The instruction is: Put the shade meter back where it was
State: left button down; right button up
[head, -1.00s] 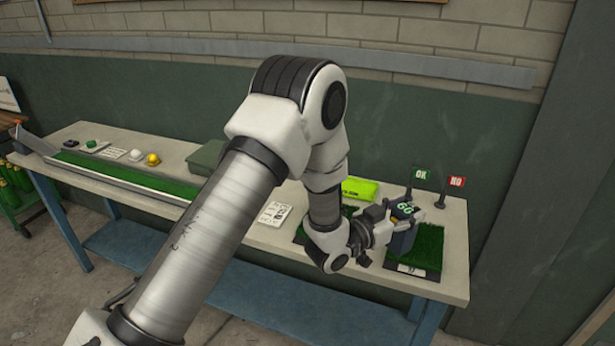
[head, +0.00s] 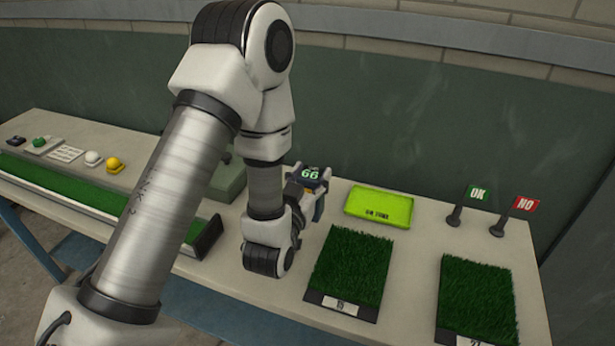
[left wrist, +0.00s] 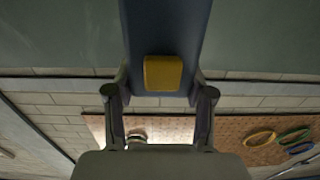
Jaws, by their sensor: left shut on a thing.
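The shade meter (head: 311,175) is a dark device with a lit green number on its top face. My left gripper (head: 303,196) is shut on it, left of the yellow-green tray and near the grey-green box. My arm hides part of the meter, and I cannot tell whether its base touches the table. In the left wrist view the meter's blue-grey body (left wrist: 165,25) with a yellow patch sits between the two fingers (left wrist: 158,98). My right gripper is not in view.
A yellow-green tray (head: 378,208) lies right of the meter. Turf samples (head: 350,265) and (head: 477,300) lie in front. OK (head: 477,194) and NO (head: 524,205) flags stand at the back right. A grey-green box (head: 228,180) and a turf ramp (head: 90,195) are left.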

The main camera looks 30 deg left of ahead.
aim_at(308, 167)
pick_arm(q)
jog(key=w+f+b, duration=0.1)
jog(key=b, duration=0.1)
jog(key=w+a+f+b, duration=0.1)
jog(key=b, duration=0.2)
jog(key=shift+a, duration=0.25)
jog(key=shift+w+a+r+p, duration=0.55)
jog(key=shift+w+r+p, duration=0.25)
jog(key=shift+p, duration=0.35)
jog(key=w+a+f+b, duration=0.2)
jog(key=w+a+f, duration=0.2)
jog(key=w+f, duration=0.1)
jog(key=shift+x, duration=0.95)
jog(key=shift+c, duration=2.1)
grip_release()
jog(key=shift+a, duration=0.1)
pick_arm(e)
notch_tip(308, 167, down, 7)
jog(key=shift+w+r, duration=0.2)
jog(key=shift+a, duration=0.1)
